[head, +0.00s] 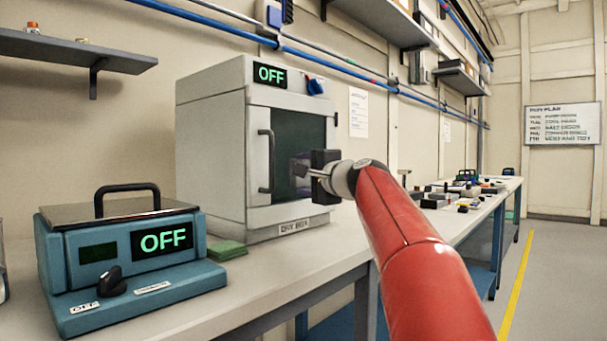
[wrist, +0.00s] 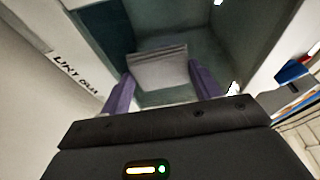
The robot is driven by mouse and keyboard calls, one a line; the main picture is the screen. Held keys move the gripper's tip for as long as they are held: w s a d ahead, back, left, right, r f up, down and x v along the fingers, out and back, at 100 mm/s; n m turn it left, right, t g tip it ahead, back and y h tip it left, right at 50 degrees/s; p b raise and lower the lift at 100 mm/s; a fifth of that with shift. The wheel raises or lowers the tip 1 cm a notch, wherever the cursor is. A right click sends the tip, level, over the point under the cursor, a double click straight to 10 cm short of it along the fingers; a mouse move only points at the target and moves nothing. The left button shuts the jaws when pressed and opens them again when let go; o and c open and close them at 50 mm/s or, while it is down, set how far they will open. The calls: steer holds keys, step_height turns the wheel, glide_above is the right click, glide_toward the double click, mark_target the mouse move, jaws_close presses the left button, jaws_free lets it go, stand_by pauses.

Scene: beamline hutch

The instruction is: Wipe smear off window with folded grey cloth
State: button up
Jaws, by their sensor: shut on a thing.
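The dry box (head: 212,150) stands on the bench with its door closed and an OFF display on top. Its dark window (head: 298,130) faces my gripper, which also shows in the wrist view (wrist: 162,88). The purple fingers are shut on the folded grey cloth (wrist: 158,68), which lies between them in front of the dark pane. In the head view my gripper (head: 302,170) is at the window's lower part and hides some of it. I cannot tell whether the cloth touches the glass. I cannot make out a clear smear on the visible pane.
A door handle (head: 265,161) stands out left of the window. A blue device (head: 120,262) with an OFF display and a green pad (head: 227,249) are on the bench at left. Several small items lie farther along the bench at right. A shelf (head: 75,50) hangs upper left.

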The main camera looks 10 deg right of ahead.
mark_target(285, 175)
steer(key=shift+a, duration=0.15)
steer(key=shift+s+a, duration=0.55)
steer(key=shift+a, duration=0.3)
steer(key=shift+s+a, duration=0.55)
steer(key=shift+a, duration=0.3)
steer(key=shift+b, duration=0.35)
steer(key=shift+b+v, duration=0.45)
steer(key=shift+v, duration=0.35)
steer(key=shift+s+d+b, duration=0.8)
steer(key=shift+s+d, duration=0.8)
steer(key=shift+s, duration=0.05)
steer(key=shift+s+d+b, duration=0.55)
steer(key=shift+s+d, duration=0.35)
steer(key=shift+s, duration=0.3)
